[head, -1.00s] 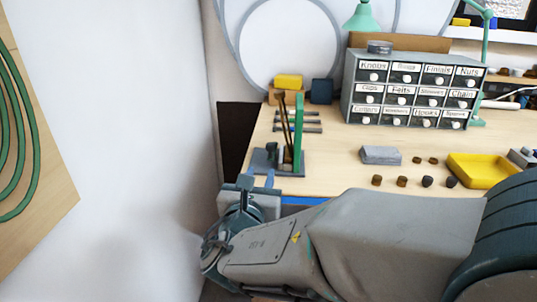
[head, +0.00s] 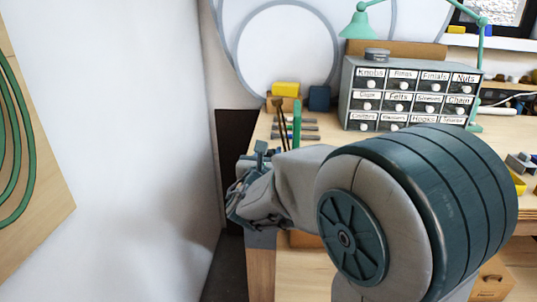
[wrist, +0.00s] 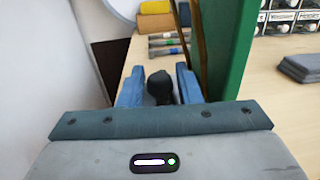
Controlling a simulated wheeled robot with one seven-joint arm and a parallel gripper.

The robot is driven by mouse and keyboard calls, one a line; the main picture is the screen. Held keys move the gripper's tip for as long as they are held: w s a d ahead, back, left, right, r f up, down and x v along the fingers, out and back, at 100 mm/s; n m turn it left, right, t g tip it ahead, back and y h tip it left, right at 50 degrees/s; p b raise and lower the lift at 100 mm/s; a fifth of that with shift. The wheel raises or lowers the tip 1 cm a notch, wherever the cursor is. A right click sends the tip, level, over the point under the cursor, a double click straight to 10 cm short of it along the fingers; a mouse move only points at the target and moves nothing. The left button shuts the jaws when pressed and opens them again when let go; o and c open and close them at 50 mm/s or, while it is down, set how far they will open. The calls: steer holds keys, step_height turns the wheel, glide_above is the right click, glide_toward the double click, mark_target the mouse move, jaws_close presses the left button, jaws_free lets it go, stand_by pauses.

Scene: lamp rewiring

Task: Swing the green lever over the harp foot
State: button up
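The green lever (head: 297,125) stands upright at the left end of the workbench, beside thin dark brass rods (head: 283,128). In the wrist view the lever (wrist: 231,50) is a large upright green bar just right of my gripper, with a rod (wrist: 201,45) between them. My gripper (wrist: 160,72) is open, its blue fingers on either side of a round black knob (wrist: 160,88). I cannot tell whether they touch it. In the head view my arm hides the fingers and the stand's base. The harp foot cannot be made out.
A labelled drawer cabinet (head: 410,92) stands at the back of the bench. A yellow block (head: 286,89) and a dark blue block (head: 319,98) sit behind the lever. A grey block (wrist: 298,69) lies to the right. The white wall is close on the left.

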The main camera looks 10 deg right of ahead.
jaws_close()
